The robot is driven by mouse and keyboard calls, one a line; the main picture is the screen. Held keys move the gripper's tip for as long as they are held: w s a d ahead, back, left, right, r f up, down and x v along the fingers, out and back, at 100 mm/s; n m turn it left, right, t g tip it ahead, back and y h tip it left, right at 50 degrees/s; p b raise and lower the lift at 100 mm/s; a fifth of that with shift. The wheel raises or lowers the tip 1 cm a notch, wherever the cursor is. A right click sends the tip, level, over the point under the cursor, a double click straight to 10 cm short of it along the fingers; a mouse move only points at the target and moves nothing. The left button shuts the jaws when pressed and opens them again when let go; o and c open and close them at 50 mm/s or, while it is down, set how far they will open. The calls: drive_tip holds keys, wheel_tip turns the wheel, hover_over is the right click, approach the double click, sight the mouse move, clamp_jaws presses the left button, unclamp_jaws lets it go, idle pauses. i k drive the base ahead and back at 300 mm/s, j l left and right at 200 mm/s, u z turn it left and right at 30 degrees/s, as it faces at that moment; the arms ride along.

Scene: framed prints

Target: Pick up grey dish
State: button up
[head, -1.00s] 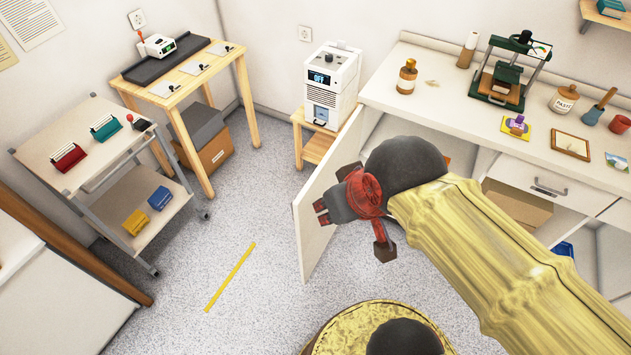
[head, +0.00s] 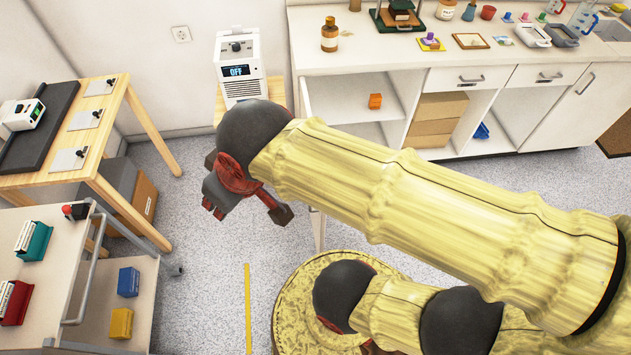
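A grey dish (head: 562,35) with a handle-like rim sits on the white counter (head: 390,52) at the upper right, just right of a similar white dish (head: 532,35). My gripper (head: 248,212), with a red body and dark fingers, is left of centre at the end of my yellow arm. Its fingers look spread apart, with nothing visible between them. It is far to the left of the grey dish and not touching it. The inside of the grey dish is too small to make out clearly.
A brown bottle (head: 330,35), a framed print (head: 470,41) and a measuring jug (head: 582,17) stand or lie on the counter. An open cabinet holds an orange item (head: 375,101). A wooden table (head: 132,120) and a trolley (head: 90,270) stand left. Speckled floor lies between.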

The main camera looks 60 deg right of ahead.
sight(561, 35)
drive_tip(key=j+z, duration=0.1)
drive_tip(key=z, duration=3.2)
drive_tip(key=i+l, duration=0.25)
drive_tip(key=i, duration=0.25)
drive_tip(key=i+l, duration=0.3)
drive_tip(key=i, duration=0.15)
drive_tip(key=i+l, duration=0.25)
drive_tip(key=i, duration=0.25)
drive_tip(key=i+l, duration=0.3)
drive_tip(key=i, duration=0.2)
drive_tip(key=i+l, duration=0.25)
drive_tip(key=i, duration=0.2)
drive_tip(key=i+l, duration=0.25)
drive_tip(key=i, duration=0.25)
drive_tip(key=i+l, duration=0.3)
drive_tip(key=i, duration=0.2)
